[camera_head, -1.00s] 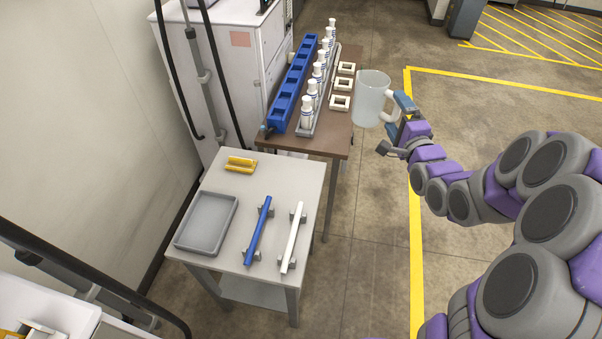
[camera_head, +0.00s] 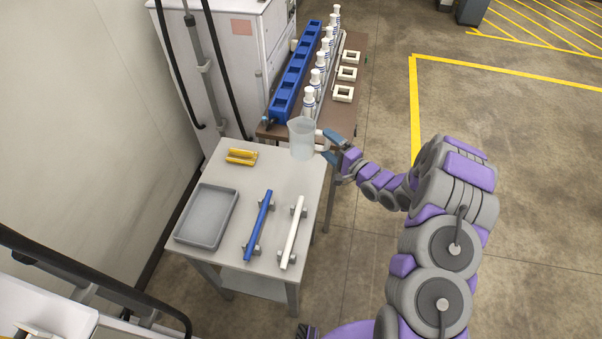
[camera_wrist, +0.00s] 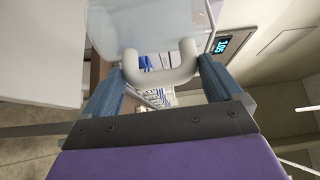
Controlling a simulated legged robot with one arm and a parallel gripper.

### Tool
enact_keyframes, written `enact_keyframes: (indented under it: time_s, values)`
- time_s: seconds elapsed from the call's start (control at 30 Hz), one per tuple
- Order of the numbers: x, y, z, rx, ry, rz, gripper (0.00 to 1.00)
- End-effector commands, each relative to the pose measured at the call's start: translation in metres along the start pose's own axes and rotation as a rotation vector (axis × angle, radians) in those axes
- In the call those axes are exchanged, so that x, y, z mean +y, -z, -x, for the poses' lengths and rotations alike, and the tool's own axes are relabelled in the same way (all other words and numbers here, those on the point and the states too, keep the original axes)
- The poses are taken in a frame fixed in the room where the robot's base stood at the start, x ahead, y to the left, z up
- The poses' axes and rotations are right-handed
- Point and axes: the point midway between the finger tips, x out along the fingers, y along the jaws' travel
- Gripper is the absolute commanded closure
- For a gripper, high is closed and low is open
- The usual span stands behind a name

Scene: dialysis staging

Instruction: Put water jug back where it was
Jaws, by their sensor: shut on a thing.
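The water jug (camera_head: 301,139) is a translucent pale jug with a white handle, upright in the head view. My gripper (camera_head: 330,146) is shut on its handle from the right. The jug appears over the back right corner of the light grey table (camera_head: 215,272); I cannot tell whether it touches the top. In the wrist view, the jug's body (camera_wrist: 140,22) fills the top, and its handle (camera_wrist: 160,66) lies between my gripper's two blue fingers (camera_wrist: 162,82).
The grey table holds a grey tray (camera_head: 180,232), a yellow holder (camera_head: 241,156), a blue bar (camera_head: 260,222) and a white bar (camera_head: 292,232). Behind it, a brown table (camera_head: 343,117) carries a blue rack (camera_head: 292,75), several white bottles (camera_head: 309,100) and white square frames (camera_head: 343,93). A white cabinet (camera_head: 235,60) stands behind.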

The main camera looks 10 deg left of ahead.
Motion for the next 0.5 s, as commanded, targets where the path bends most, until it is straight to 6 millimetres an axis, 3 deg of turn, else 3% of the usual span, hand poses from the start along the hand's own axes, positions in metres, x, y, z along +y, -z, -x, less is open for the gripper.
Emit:
enact_keyframes:
  time_s: [0.27,0.5]
  values:
    - [0.028,-0.006,-0.002,-0.021,-0.003,-0.002,0.79]
    - [0.067,-0.007,-0.002,-0.021,-0.006,-0.004,0.79]
